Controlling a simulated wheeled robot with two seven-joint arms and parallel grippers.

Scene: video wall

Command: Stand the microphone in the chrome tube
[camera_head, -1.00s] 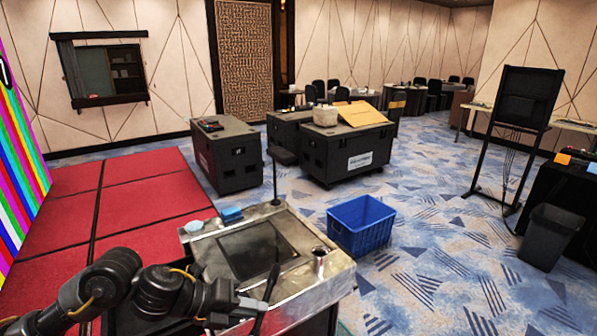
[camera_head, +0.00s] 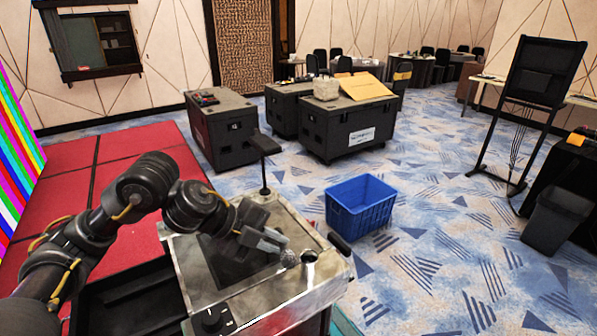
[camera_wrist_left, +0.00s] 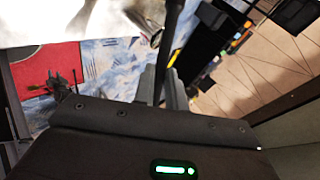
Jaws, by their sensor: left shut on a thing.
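My left gripper (camera_head: 264,238) is over the right part of the metal-topped cart in the head view, shut on the microphone (camera_head: 289,258). The microphone's grey rounded head shows just right of the fingers, tilted; the fingers hide much of its handle. The chrome tube (camera_head: 309,257), with a dark round opening, stands on the cart close to the right of that head. The two look apart, but I cannot tell the gap in depth. In the left wrist view, a dark rod runs between my left fingers (camera_wrist_left: 163,82), apparently the handle. My right gripper is not in view.
A dark rounded piece (camera_head: 340,243) is at the cart's right edge. A blue crate (camera_head: 361,207) stands on the floor beyond.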

